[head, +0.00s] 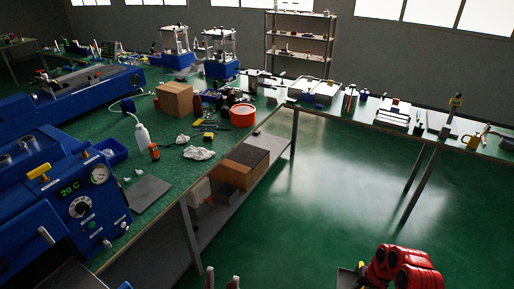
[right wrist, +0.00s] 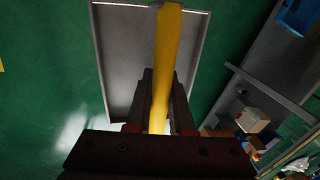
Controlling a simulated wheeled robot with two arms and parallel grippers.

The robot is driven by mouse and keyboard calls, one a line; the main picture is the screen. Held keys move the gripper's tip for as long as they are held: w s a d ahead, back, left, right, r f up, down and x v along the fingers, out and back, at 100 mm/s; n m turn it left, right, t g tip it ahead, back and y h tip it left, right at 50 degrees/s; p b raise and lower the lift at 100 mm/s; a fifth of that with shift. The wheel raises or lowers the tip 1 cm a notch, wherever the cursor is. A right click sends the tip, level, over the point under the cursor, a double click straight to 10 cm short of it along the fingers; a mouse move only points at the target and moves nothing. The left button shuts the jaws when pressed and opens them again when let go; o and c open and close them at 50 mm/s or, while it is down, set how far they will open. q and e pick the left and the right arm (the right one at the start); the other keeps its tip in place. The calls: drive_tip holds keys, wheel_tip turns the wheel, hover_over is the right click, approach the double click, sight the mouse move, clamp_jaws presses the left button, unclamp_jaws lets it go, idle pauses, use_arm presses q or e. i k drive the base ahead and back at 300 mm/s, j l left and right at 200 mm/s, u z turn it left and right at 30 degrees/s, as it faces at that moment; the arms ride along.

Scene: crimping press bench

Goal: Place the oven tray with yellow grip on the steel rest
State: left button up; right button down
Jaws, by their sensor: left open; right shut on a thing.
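The oven tray is a shallow grey rectangular pan (right wrist: 125,60) with a pale rim, and its yellow grip (right wrist: 166,60) runs down the middle of the right wrist view. My right gripper (right wrist: 160,105) is shut on the yellow grip, and the tray hangs over green floor. In the head view a small part of the tray (head: 346,279) shows at the bottom, beside my red right arm. My left gripper (head: 222,281) shows only its two tips at the bottom edge, apart and empty. A flat grey plate (head: 148,193) lies on the green bench by the blue press; it may be the steel rest.
The blue press (head: 60,200) with a dial and display stands at the left. A white bottle (head: 142,136), cardboard box (head: 174,99), cloth (head: 198,153) and red tub (head: 242,115) stand on the bench behind the plate. Open green floor (head: 300,220) lies right of the bench.

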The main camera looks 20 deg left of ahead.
sight(143, 192)
drive_tip(key=i+l+u, duration=0.15)
drive_tip(key=i+u, duration=0.15)
drive_tip(key=u, duration=0.15)
drive_tip(key=i+l+u, duration=0.25)
drive_tip(key=u, duration=0.2)
drive_tip(key=i+l+u, duration=0.3)
drive_tip(key=u, duration=0.2)
drive_tip(key=i+l+u, duration=0.1)
drive_tip(key=l+u, duration=0.35)
